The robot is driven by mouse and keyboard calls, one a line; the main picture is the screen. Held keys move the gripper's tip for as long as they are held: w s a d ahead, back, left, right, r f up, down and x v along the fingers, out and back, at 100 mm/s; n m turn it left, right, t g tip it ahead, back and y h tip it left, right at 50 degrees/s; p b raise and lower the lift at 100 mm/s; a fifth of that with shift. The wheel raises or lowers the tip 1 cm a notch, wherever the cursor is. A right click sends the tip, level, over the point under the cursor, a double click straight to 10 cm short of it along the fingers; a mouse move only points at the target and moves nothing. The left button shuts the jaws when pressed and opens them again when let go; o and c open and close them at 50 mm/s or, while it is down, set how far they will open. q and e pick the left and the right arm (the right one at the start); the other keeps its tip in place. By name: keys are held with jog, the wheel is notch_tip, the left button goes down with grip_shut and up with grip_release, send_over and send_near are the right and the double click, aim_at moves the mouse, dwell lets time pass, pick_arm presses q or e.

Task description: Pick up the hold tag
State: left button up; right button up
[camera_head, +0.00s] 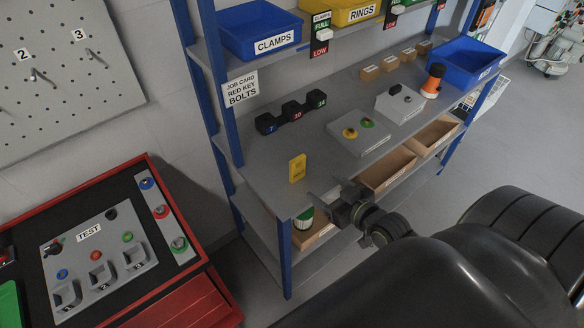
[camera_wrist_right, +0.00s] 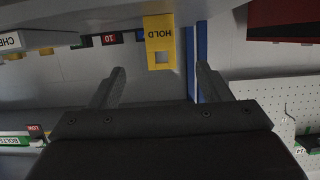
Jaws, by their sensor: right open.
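The yellow hold tag (camera_head: 298,168) stands upright on the grey bench top near its left front corner in the head view. In the right wrist view the hold tag (camera_wrist_right: 159,42) hangs upside down in the picture, with "HOLD" and a square hole showing. My right gripper (camera_head: 318,200) is just in front of the bench edge, to the right of the tag and apart from it. In the right wrist view my right gripper (camera_wrist_right: 162,75) is open and empty, with the tag beyond and between its fingertips. My left gripper does not show.
A row of black numbered blocks (camera_head: 291,113) stands behind the tag. A blue post (camera_head: 285,255) supports the near corner. A red test cart (camera_head: 190,285) stands left.

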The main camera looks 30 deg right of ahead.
aim_at(299, 172)
jog(key=x, duration=0.9)
jog(key=shift+w+f, duration=0.15)
jog(key=shift+w, duration=0.1)
jog(key=shift+f+x, duration=0.15)
jog(key=shift+x, duration=1.2)
jog(key=shift+f+x, duration=0.15)
jog(key=shift+x, duration=1.15)
jog(key=shift+s, duration=0.1)
jog(key=c, duration=1.1)
jog(key=shift+o, duration=0.2)
notch_tip(299, 172, up, 9)
jog(key=p, duration=0.3)
jog(key=s+a+r+n+g+y, duration=0.1)
jog(key=s+a+r+n+y, duration=0.3)
jog(key=s+a+r, duration=0.8)
jog(key=shift+s+a+r+n+g+y, duration=0.2)
jog(key=shift+a+r+n+g+y, duration=0.5)
jog(key=shift+r, duration=1.15)
jog(key=shift+d+m+t, duration=0.2)
jog(key=shift+m+t, duration=0.1)
